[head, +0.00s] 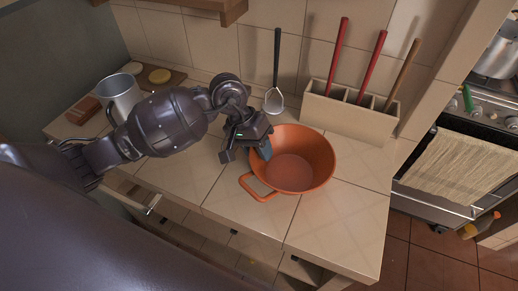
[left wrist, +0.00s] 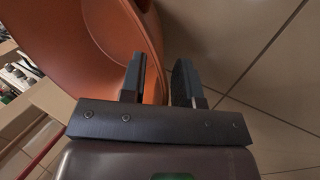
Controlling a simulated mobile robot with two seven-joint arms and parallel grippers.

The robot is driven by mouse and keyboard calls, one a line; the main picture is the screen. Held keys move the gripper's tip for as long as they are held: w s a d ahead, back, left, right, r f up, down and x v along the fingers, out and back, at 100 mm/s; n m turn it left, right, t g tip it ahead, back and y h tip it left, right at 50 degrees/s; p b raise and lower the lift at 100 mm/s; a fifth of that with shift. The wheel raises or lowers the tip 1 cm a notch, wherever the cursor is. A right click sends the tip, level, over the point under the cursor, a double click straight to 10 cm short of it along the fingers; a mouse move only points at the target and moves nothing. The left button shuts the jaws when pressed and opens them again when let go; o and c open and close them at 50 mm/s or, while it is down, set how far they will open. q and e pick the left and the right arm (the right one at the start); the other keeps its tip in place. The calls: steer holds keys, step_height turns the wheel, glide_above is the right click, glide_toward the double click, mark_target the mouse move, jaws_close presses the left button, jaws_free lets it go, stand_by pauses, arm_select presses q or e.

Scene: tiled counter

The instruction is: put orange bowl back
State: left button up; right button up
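The orange bowl (head: 295,172) stands upright on the tiled counter, with a loop handle at its front left. It looks empty and fills the upper left of the left wrist view (left wrist: 100,50). My left gripper (head: 247,153) is at the bowl's left rim, pointing down. It is open, with one finger inside the bowl and the other outside. In the left wrist view the bowl wall lies between the two fingers (left wrist: 160,82), with a gap showing; I cannot tell whether either finger touches it. My right gripper is not in view.
A utensil holder (head: 345,110) with red- and wooden-handled tools stands behind the bowl. The counter right of the bowl is clear. Drawers below are open.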

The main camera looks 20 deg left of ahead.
arm_select(q)
steer(key=shift+r, duration=0.2)
steer(key=v, duration=1.2)
steer(key=shift+s+f, duration=0.1)
steer(key=shift+f, duration=0.05)
